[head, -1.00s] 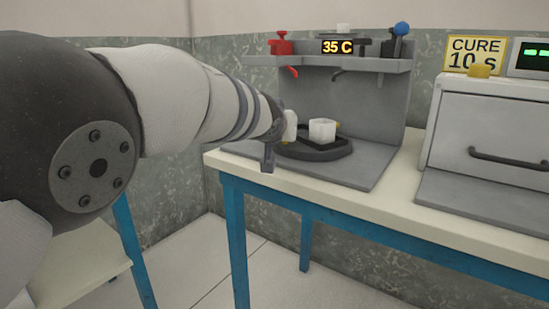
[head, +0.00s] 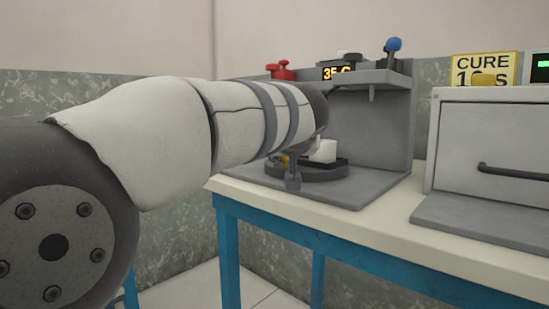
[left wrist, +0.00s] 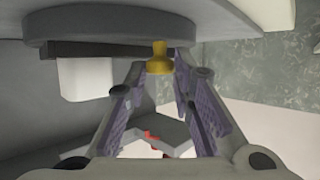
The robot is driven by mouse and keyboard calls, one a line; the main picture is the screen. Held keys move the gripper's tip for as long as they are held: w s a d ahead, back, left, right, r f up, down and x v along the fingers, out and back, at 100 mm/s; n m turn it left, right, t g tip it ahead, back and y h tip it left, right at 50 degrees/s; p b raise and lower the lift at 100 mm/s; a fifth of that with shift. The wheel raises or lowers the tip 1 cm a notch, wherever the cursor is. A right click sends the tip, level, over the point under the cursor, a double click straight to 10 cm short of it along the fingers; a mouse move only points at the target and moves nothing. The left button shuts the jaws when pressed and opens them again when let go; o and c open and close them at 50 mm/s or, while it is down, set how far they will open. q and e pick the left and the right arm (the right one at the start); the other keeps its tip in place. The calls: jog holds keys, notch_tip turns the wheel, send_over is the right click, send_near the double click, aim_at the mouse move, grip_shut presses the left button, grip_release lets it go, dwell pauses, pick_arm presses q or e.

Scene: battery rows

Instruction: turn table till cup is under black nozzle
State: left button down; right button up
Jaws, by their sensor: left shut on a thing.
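The round dark turntable (head: 310,174) stands on the grey station base, partly hidden by my left arm. A white cup (head: 323,151) sits on it and shows upside down in the left wrist view (left wrist: 85,78). My left gripper (left wrist: 155,75) is at the turntable's near side, shut on a yellow knob (left wrist: 158,60) at the turntable's edge. One nozzle (head: 371,92) hangs under the station's shelf, right of the cup in the head view; I cannot tell its colour surely. The other nozzles are hidden behind my arm. My right gripper is not in view.
The shelf (head: 391,78) carries a red valve (head: 280,71), a partly covered 35 C display (head: 337,72) and a blue-topped lever (head: 393,45). A grey curing box (head: 490,135) stands at the right. The white tabletop (head: 400,222) in front is clear.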

pick_arm(q)
jog(key=shift+d+f, duration=0.1)
jog(key=shift+f, duration=0.05)
dwell(0.4)
jog(key=c, duration=1.4)
grip_release()
